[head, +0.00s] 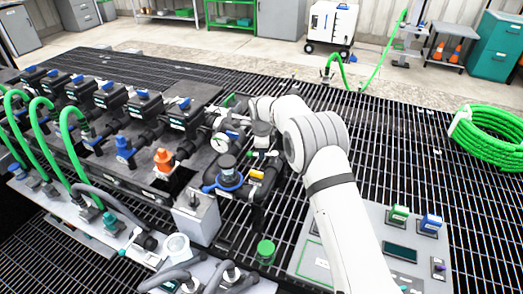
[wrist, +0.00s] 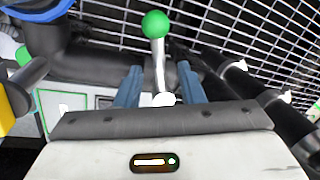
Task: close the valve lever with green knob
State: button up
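The valve lever (wrist: 159,62) is a pale metal rod with a round green knob (wrist: 155,24) on its far end, in the wrist view. It points away from my gripper and meets a white fitting at its near end. My gripper (wrist: 160,78) has two blue fingers, one on each side of the rod. They are open, with a gap on either side, and the knob lies beyond the fingertips. In the head view my arm hides much of this spot, and I cannot make out the lever or the finger opening there.
Dark pipes (wrist: 95,65) run beside the lever, with a blue-rimmed part at upper left. A manifold with blue-handled valves (head: 145,105) spans the left of the head view. A control panel (head: 375,240) and a coiled green hose (head: 490,137) lie right. Open grating (head: 400,125) is behind.

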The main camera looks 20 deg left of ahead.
jog(key=shift+w+f, duration=0.1)
jog(key=shift+f, duration=0.45)
grip_shut()
